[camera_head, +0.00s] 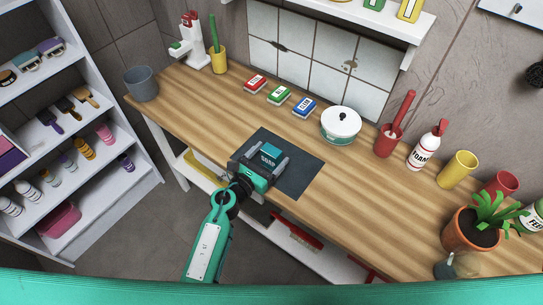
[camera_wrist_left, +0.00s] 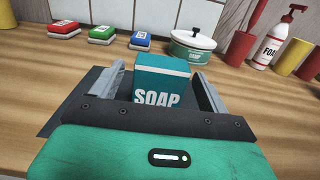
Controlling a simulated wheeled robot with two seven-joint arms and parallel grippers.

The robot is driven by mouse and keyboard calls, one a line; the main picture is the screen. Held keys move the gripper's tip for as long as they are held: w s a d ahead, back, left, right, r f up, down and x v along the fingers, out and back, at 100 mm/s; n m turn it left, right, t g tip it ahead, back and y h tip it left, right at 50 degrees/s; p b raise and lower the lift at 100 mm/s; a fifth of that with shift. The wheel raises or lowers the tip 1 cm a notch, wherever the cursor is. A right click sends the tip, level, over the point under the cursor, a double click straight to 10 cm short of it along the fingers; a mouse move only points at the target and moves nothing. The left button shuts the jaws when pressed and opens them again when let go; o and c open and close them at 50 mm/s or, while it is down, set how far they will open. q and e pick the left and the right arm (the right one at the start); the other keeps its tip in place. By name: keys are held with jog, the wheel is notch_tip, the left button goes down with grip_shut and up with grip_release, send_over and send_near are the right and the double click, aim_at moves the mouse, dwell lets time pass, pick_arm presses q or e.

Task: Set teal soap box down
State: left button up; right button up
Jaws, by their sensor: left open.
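The teal soap box (camera_head: 270,154) is at the dark mat (camera_head: 300,173) on the wooden counter. In the left wrist view the soap box (camera_wrist_left: 161,84) looks upright, with its SOAP lettering facing me. My left gripper (camera_head: 263,157) is open around it, one finger on each side. In the left wrist view there is a gap between the box and each finger. The lower part of the box is hidden by the gripper body, so I cannot see its contact with the mat. My right gripper is not in view.
Behind the mat are red (camera_head: 255,83), green (camera_head: 278,95) and blue (camera_head: 304,107) boxes and a white lidded pot (camera_head: 341,124). A red cup (camera_head: 388,141), foam bottle (camera_head: 426,147) and potted plant (camera_head: 472,230) stand right. Bare counter lies left of the mat.

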pick_arm(q)
jog(key=shift+w+d, duration=0.4)
jog(key=shift+w, duration=0.15)
jog(key=c, duration=1.2)
